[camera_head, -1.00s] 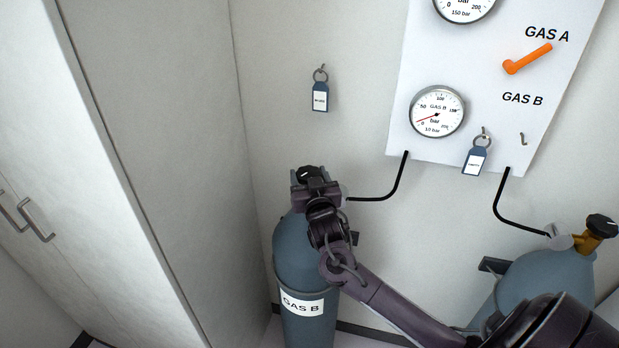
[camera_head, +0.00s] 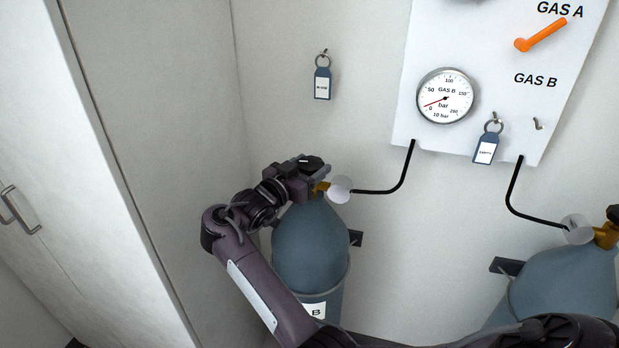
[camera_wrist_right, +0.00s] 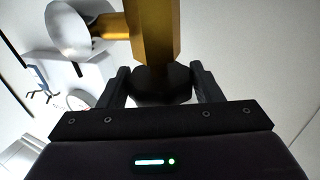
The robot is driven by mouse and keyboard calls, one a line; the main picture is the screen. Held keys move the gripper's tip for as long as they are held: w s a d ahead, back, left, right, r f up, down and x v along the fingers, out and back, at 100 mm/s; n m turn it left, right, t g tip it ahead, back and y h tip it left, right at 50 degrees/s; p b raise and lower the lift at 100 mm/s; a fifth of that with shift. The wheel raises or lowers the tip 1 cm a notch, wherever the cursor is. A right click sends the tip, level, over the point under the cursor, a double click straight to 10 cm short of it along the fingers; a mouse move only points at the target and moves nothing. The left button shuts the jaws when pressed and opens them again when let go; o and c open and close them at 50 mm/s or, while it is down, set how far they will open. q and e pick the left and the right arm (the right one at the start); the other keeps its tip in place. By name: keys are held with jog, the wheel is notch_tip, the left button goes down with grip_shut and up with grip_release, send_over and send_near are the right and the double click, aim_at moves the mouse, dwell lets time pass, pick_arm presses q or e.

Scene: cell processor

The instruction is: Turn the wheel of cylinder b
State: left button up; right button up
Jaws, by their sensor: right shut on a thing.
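The blue-grey GAS B cylinder (camera_head: 310,245) stands upright by the wall; its label is partly hidden by my right arm. Its black wheel (camera_head: 313,162) sits on top of a brass valve (camera_head: 321,187). My right gripper (camera_head: 309,173) reaches the wheel from the left and is shut on it. In the right wrist view, the dark wheel (camera_wrist_right: 163,85) lies between the two fingers (camera_wrist_right: 160,80), with the brass valve body (camera_wrist_right: 153,35) beyond it. My left gripper is not in view.
The GAS B gauge (camera_head: 446,96) has its needle near 0. A black hose (camera_head: 402,175) runs from the valve to the white panel (camera_head: 410,105). A second cylinder (camera_head: 565,285) stands at right. A tall cabinet (camera_head: 130,180) is close on the left. Key tags (camera_head: 322,83) hang on the wall.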

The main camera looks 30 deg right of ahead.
jog(key=shift+m+g+b, duration=0.5)
jog(key=shift+g+b, duration=0.2)
jog(key=shift+r, duration=0.1)
jog(key=o, duration=1)
